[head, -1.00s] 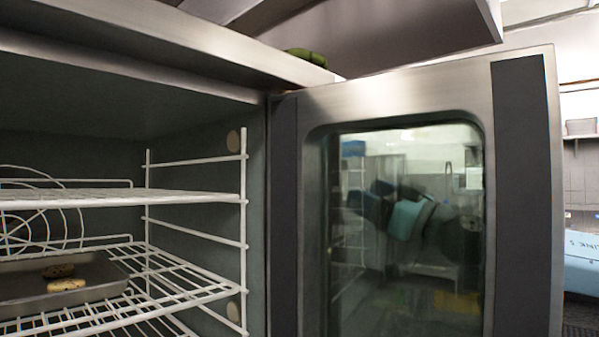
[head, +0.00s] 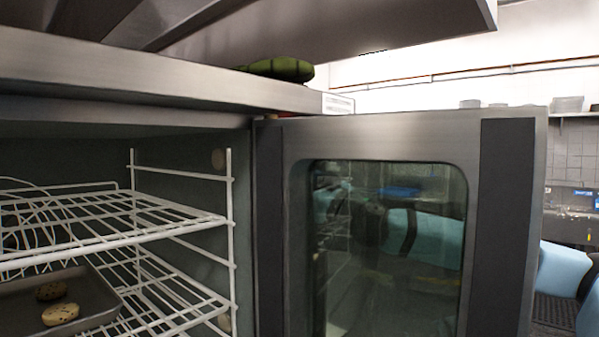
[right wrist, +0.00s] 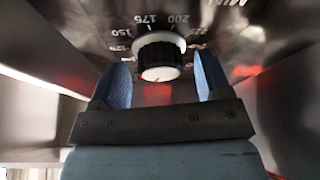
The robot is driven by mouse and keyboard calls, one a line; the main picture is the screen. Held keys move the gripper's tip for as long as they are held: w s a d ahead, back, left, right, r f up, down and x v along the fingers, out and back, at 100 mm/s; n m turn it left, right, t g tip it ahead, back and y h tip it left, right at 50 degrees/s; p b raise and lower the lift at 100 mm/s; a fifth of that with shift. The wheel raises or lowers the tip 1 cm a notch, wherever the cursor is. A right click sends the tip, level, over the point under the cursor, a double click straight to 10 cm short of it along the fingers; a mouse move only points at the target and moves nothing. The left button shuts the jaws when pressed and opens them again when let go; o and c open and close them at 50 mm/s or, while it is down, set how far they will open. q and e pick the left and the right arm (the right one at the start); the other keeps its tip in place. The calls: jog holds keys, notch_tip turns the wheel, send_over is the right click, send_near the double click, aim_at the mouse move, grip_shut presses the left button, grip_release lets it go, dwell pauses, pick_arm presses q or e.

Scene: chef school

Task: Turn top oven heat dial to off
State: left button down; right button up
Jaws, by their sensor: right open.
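The heat dial (right wrist: 161,56), a black knob with a white face, shows in the right wrist view on a dark panel marked with numbers such as 150, 175 and 200. My right gripper (right wrist: 158,62) is open. Its two blue fingers stand to the left and right of the dial, with visible gaps on both sides. The dial does not show in the head view. There the oven (head: 120,85) is seen from the front with its glass door (head: 390,140) swung open. My left gripper is not in view.
Wire racks (head: 180,215) stand inside the oven, with a baking tray (head: 95,290) holding two cookies. A green item (head: 285,69) lies on top of the oven. A metal overhang (head: 330,30) is above. A blue part of my arm (head: 562,270) shows at the right edge.

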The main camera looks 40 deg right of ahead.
jog(key=c, duration=0.9)
jog(key=n+y, duration=0.1)
jog(key=n, duration=0.2)
jog(key=n+g+y+b, duration=0.1)
jog(key=n+y, duration=0.1)
jog(key=n, duration=0.1)
jog(key=shift+d+n+g, duration=0.15)
jog(key=shift+n+g, duration=0.15)
jog(key=shift+n, duration=0.1)
jog(key=shift+r, duration=0.1)
jog(key=o, duration=0.9)
